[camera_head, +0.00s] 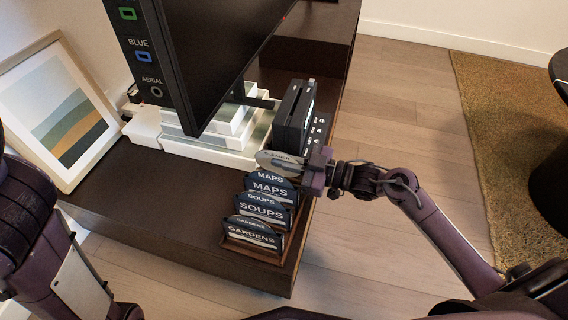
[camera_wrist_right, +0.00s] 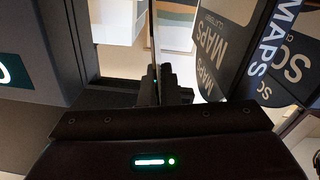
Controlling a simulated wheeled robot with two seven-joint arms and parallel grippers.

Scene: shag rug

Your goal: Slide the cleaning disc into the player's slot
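The cleaning disc (camera_head: 277,160), a pale grey disc with small dark lettering, stands on edge just in front of the player. My right gripper (camera_head: 314,172) is shut on the disc's right side; in the right wrist view the fingers (camera_wrist_right: 166,86) pinch the disc (camera_wrist_right: 154,35), seen edge-on. The player (camera_head: 295,114) is a black upright box with a dark slot in its top and buttons on its right side. It also fills the left of the right wrist view (camera_wrist_right: 40,45). My left arm shows at lower left, but its gripper is out of the picture.
A wooden rack (camera_head: 236,246) holds labelled sleeves, MAPS (camera_head: 270,187), SOUPS (camera_head: 262,209) and GARDENS (camera_head: 252,236), close below the disc. A large screen (camera_head: 215,60) on a white stand (camera_head: 205,150) is left of the player. A framed picture (camera_head: 60,112) leans at far left. The cabinet's front-left top is clear.

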